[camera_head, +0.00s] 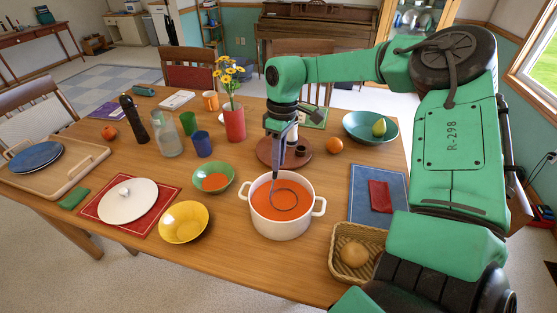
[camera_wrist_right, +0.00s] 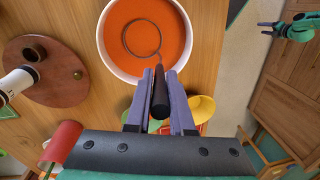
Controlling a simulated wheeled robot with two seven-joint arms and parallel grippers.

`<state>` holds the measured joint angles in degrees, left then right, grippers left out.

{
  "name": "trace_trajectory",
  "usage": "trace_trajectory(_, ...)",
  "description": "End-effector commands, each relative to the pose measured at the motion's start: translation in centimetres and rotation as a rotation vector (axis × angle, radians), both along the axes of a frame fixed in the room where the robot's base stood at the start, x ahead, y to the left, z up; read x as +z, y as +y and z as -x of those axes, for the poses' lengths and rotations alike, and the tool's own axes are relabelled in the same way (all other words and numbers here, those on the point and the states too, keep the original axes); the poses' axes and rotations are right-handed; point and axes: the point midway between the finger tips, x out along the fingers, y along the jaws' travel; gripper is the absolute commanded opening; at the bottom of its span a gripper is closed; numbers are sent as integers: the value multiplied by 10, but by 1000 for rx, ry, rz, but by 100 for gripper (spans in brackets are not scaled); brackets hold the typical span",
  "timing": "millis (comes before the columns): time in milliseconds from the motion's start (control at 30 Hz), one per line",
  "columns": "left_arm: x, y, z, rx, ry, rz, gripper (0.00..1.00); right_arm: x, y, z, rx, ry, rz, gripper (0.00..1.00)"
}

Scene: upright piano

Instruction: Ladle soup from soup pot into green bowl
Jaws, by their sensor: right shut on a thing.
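The white two-handled soup pot (camera_head: 281,231) stands on the table, holding orange soup (camera_head: 268,200). My right gripper (camera_head: 281,133) is above it, shut on the ladle's dark handle (camera_wrist_right: 160,95). The ladle's ring-shaped rim (camera_wrist_right: 143,22) shows at the soup surface, inside the pot; the rest of its head is hidden. The green bowl (camera_head: 229,172) is left of the pot, apart from it, with orange soup (camera_head: 214,181) in its bottom. A green gripper-like part, likely my left gripper (camera_wrist_right: 266,28), is small in the right wrist view.
A yellow bowl (camera_head: 183,222) sits left of the pot. A basket with a roll (camera_head: 354,253) is front right. A wooden turntable (camera_head: 268,152) and red vase (camera_head: 234,124) stand behind the pot. Bare table lies between pot and green bowl.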

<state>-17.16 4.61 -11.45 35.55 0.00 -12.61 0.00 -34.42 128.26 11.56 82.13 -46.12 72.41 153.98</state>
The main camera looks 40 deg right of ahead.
Motion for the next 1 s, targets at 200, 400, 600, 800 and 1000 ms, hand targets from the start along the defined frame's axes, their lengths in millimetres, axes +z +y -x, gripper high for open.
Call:
trace_trajectory(200, 14, 0, 0, -1, 1, 0, 65, 23, 0, -1, 0, -2, 1, 0)
trace_trajectory(400, 24, 0, 0, -1, 1, 0, 65, 40, 0, -1, 0, -3, 1, 0)
trace_trajectory(600, 35, 0, 1, -1, 1, 1, 65, 58, 0, 0, 0, -2, 1, 0)
trace_trajectory(800, 46, 0, 1, -1, 1, 1, 65, 75, 0, -1, 1, -3, 1, 0)
trace_trajectory(1000, 56, 0, 1, 0, 1, 0, 65, 92, 0, -1, 0, -2, 1, 0)
